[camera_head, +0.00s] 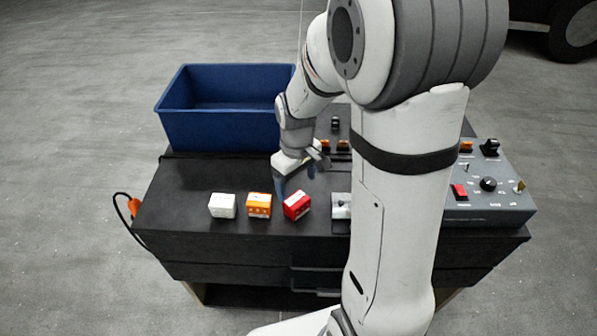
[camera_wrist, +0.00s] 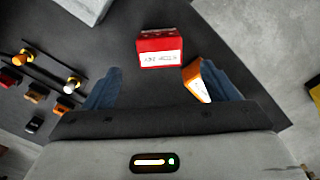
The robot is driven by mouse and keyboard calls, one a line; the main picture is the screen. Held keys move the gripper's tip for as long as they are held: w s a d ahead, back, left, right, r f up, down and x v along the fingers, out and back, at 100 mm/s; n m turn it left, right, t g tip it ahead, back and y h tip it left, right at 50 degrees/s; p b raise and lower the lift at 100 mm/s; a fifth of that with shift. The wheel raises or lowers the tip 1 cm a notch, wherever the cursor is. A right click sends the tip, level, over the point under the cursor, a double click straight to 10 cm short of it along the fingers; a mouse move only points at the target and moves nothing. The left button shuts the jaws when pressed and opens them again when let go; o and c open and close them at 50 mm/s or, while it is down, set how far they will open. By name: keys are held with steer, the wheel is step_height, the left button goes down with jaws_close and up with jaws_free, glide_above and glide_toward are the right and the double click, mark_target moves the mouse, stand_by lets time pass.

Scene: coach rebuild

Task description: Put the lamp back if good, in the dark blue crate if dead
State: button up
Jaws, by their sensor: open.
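The dark blue crate (camera_head: 180,128) stands at the back left of the black bench top (camera_head: 190,180). A white block (camera_head: 222,206), an orange block (camera_head: 259,205) and a red block (camera_head: 297,206) sit in a row near the front. I cannot tell which item is the task's lamp. My gripper (camera_head: 295,180) is open above and behind the red block, pointing down. In the wrist view the red block (camera_wrist: 160,50) shows a white printed label and lies beyond the fingertips. The orange block (camera_wrist: 196,80) is partly hidden by the right finger. Nothing is between the fingers (camera_wrist: 160,85).
A grey control panel (camera_head: 500,207) with switches and a knob is at the right. A silver fixture (camera_head: 340,206) is partly hidden by my arm. Lamp-like parts (camera_wrist: 72,85) and small coloured blocks (camera_wrist: 36,92) show at the wrist view's left. Free bench lies before the crate.

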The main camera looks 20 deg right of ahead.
mark_target(297, 200)
steer(key=s+r+m+t, duration=0.3)
steer(key=s+r+m, duration=0.2)
steer(key=s+r, duration=0.8)
steer(key=shift+s+d, duration=0.25)
steer(key=shift+s, duration=0.4)
steer(key=shift+w, duration=0.1)
steer(key=shift+c, duration=0.3)
stand_by(0.3)
